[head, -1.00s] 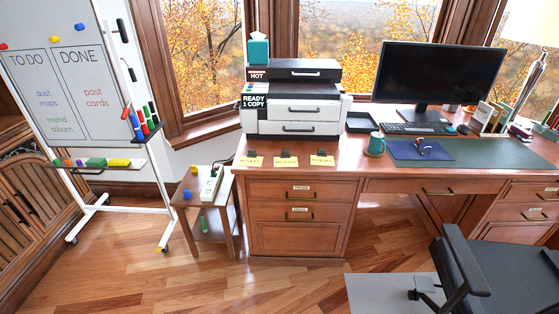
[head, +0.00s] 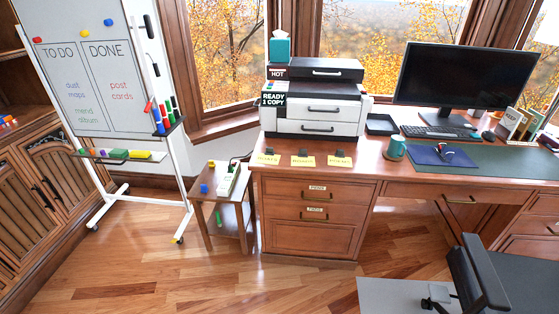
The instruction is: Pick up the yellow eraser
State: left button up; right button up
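A yellow block that looks like the eraser (head: 139,155) lies on the whiteboard's tray (head: 158,157), right beside a green block (head: 117,154). It is small in the head view, and its exact shape is hard to tell. Smaller coloured pieces lie on the tray to the left of the green block. Neither of my grippers is in view.
The whiteboard (head: 92,80) stands on white legs with wheels. A small side table (head: 198,192) with a power strip (head: 229,182) stands between it and the desk (head: 310,182). The wooden floor (head: 150,255) in front is clear.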

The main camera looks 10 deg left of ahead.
aim_at(134, 155)
jog(key=u, duration=1.3)
